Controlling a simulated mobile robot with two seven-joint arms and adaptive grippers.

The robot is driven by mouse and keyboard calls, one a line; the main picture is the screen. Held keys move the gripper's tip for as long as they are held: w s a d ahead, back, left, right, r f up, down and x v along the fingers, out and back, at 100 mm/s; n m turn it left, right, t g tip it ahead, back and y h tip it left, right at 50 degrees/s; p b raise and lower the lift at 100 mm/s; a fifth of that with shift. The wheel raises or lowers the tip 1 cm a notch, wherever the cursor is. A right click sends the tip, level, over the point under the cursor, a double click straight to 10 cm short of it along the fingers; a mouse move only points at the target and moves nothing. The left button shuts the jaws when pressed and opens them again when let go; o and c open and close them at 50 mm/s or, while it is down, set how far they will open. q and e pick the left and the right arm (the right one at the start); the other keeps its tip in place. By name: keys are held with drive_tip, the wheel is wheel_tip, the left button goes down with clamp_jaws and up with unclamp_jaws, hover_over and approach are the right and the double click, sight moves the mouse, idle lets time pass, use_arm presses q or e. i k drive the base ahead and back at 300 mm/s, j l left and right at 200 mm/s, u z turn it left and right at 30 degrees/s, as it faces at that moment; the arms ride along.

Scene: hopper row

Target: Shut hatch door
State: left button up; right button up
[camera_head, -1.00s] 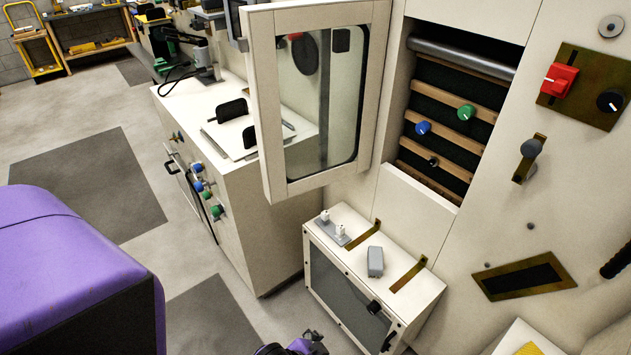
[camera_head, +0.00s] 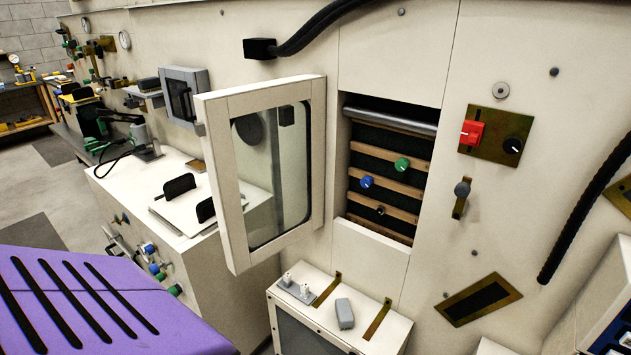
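The hatch door (camera_head: 218,180) is a cream frame with a glass pane, hinged on the wall beside the left edge of a hatch opening. It stands wide open, swung out to the left. The hatch opening (camera_head: 388,175) shows a dark inside with wooden slats, a grey roller at the top, and blue, green and black knobs. A purple slotted part of my own body fills the lower left. Neither of my grippers is in view.
A cream box (camera_head: 383,326) with a grey block on top stands below the opening. A cream cabinet (camera_head: 215,275) with knobs stands left, behind the door. A red switch (camera_head: 472,132) and a black hose (camera_head: 590,205) are on the wall at right.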

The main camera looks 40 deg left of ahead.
sight(217, 112)
drive_tip(key=j+z, duration=0.2)
drive_tip(key=j, duration=0.15)
drive_tip(key=k+j+z, duration=0.15)
drive_tip(key=j, duration=0.2)
drive_tip(key=k+j+z, duration=0.2)
drive_tip(key=j, duration=0.15)
drive_tip(key=k+j, duration=0.15)
drive_tip(key=j, duration=0.3)
drive_tip(key=k+j+z, duration=0.15)
drive_tip(key=j, duration=0.25)
drive_tip(key=k+j, duration=0.1)
drive_tip(key=j, duration=0.3)
drive_tip(key=k+j+z, duration=0.1)
drive_tip(key=j, duration=0.35)
drive_tip(key=k+j, duration=0.2)
drive_tip(key=j, duration=0.2)
drive_tip(key=z, duration=0.05)
